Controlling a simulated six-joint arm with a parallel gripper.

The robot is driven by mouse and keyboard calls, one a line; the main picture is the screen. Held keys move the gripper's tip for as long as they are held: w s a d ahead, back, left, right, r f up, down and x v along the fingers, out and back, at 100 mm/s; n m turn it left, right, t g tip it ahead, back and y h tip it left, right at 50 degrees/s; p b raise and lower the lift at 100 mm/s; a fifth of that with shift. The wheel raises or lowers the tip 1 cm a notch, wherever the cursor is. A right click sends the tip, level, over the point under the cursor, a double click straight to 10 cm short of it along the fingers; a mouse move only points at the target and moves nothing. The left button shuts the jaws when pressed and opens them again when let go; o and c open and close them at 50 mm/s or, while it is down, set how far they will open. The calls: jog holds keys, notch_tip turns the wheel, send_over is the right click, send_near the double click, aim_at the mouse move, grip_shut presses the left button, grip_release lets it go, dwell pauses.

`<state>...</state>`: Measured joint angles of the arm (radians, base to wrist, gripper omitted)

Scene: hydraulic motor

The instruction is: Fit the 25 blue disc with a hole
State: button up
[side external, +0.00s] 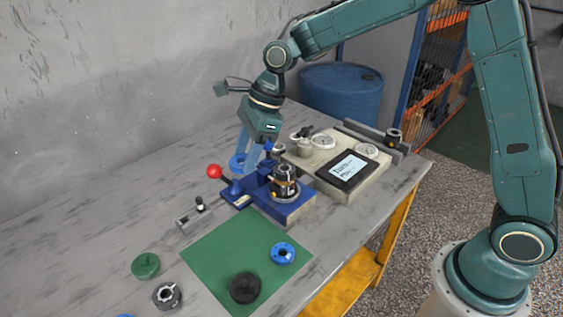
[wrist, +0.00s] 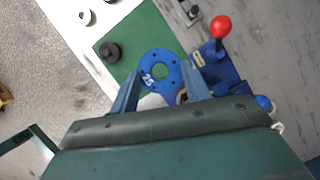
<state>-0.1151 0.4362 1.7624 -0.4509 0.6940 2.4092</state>
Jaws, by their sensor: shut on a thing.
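The blue disc marked 25 (wrist: 145,66) sits between the fingertips of my gripper (wrist: 160,76) in the wrist view. It has a large central hole and small holes around its face. In the side view my gripper (side external: 249,157) is shut on this disc (side external: 237,162), above the table behind the blue fixture (side external: 293,208). The round motor assembly (side external: 285,182) stands upright in the fixture, right of the disc and apart from it. Its inside is hidden. In the wrist view my gripper hides most of the fixture.
A red-knobbed lever (side external: 214,171) rises from the fixture's left side. The green mat (side external: 222,248) bears another blue disc (side external: 276,254) and a black part (side external: 244,288). A green part (side external: 145,265) and a grey ring (side external: 160,296) lie left. A tablet (side external: 346,170) lies behind right.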

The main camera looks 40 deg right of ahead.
jog(key=shift+r, duration=0.3)
jog(key=shift+r, duration=0.35)
jog(key=shift+r, duration=0.15)
jog(key=shift+d, duration=0.15)
send_over(284, 165)
jog(key=d, duration=0.1)
jog(key=f, duration=0.4)
jog(key=shift+s, duration=0.3)
jog(key=shift+f, duration=0.25)
jog(key=shift+f, duration=1.55)
jog(key=shift+f, duration=0.65)
dwell(3.3)
